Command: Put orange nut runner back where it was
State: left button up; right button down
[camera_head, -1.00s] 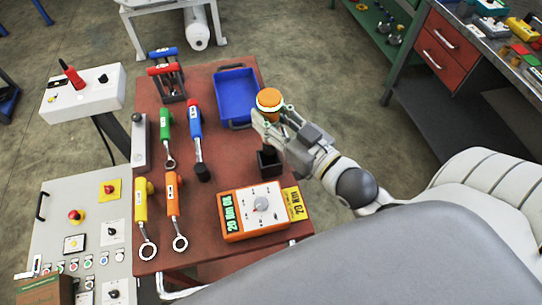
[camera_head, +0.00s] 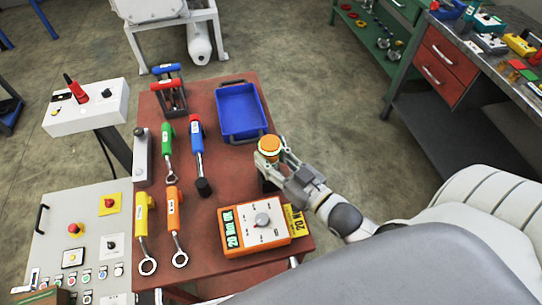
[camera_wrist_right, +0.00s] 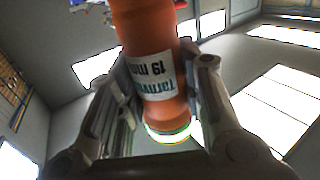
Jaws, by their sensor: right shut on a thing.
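The orange nut runner (camera_head: 269,145) stands roughly upright at the right side of the red-brown table (camera_head: 225,165). My right gripper (camera_head: 275,163) is shut around it; its orange body with a white "19 mm" label also shows in the right wrist view (camera_wrist_right: 150,60), between the two fingers. A small black holder (camera_head: 264,186) sits below the gripper, mostly hidden by it. The runner is in line with this holder, but I cannot tell whether its lower end is inside it. My left gripper is not in view.
A blue tray (camera_head: 240,110) lies behind the runner. An orange controller box (camera_head: 255,228) stands in front. Green, blue, yellow and orange wrenches (camera_head: 173,210) lie to the left, with a rack of red- and blue-handled tools (camera_head: 170,92) at the back.

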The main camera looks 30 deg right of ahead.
jog(key=shift+r, duration=0.15)
jog(key=shift+f, duration=0.7)
jog(key=c, duration=1)
grip_release()
jog(key=shift+f, duration=0.1)
jog(key=shift+r, duration=0.85)
jog(key=shift+b+v, duration=1.2)
jog(key=shift+v, duration=4.8)
